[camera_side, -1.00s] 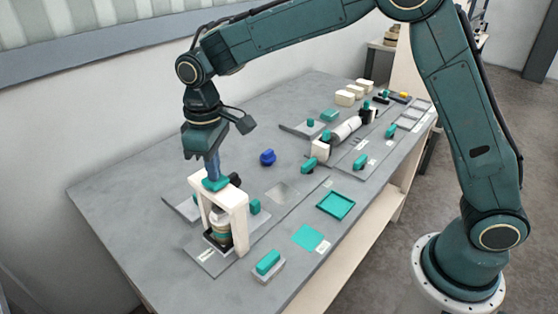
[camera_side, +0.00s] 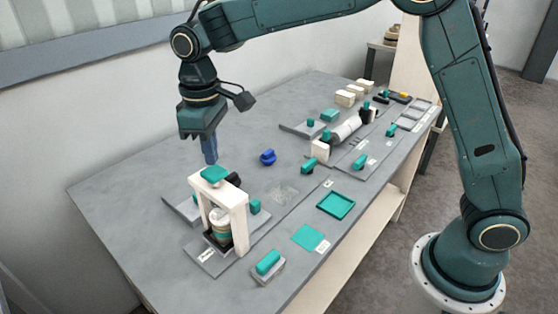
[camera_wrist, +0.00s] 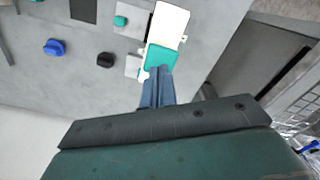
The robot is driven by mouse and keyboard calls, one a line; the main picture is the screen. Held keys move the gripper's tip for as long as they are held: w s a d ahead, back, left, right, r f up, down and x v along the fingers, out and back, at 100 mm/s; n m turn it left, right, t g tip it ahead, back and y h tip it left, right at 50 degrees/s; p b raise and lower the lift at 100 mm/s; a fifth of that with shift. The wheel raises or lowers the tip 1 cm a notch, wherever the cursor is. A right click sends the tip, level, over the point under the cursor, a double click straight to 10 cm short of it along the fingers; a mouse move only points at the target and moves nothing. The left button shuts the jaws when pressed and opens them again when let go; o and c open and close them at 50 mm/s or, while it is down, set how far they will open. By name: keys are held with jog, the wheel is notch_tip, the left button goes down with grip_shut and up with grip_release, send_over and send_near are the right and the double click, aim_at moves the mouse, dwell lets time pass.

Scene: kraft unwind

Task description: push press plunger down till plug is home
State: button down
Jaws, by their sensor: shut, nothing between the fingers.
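The press is a white frame (camera_side: 240,222) standing on a grey plate near the table's front left. Its plunger has a teal cap (camera_side: 214,175) on top of the frame. Under the crossbar a pale, banded cylindrical part (camera_side: 219,222) sits in a dark holder; whether the plug in it is seated cannot be told. My gripper (camera_side: 210,160) points down with its blue fingers shut and empty, a little above and behind the teal cap. In the wrist view the fingers (camera_wrist: 158,75) appear just beside the teal cap (camera_wrist: 160,57); the press frame also shows (camera_wrist: 168,22).
A blue knob (camera_side: 268,157) lies on the table behind the press. A teal-handled block (camera_side: 268,263) stands in front, near a teal square (camera_side: 308,237) and a teal tray (camera_side: 351,206). A white roll (camera_side: 346,130) is farther back. The table's left side is clear.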

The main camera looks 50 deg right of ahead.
jog(key=shift+r, duration=1.2)
jog(key=shift+s+d+r, duration=0.1)
jog(key=shift+d+r, duration=0.05)
jog(key=s+d+r+m+t, duration=0.2)
jog(key=s+d+r, duration=0.2)
jog(key=s+d, duration=0.45)
jog(key=s+d+r+m+t, duration=0.2)
jog(key=s+d+r, duration=0.3)
jog(key=s, duration=0.6)
jog(key=s+d+f+m+t, duration=0.1)
jog(key=s+d+f, duration=0.3)
jog(key=s, duration=0.4)
jog(key=shift+s+f+m+t, duration=0.25)
jog(key=shift+f+m+t, duration=0.05)
jog(key=shift+f+m, duration=0.2)
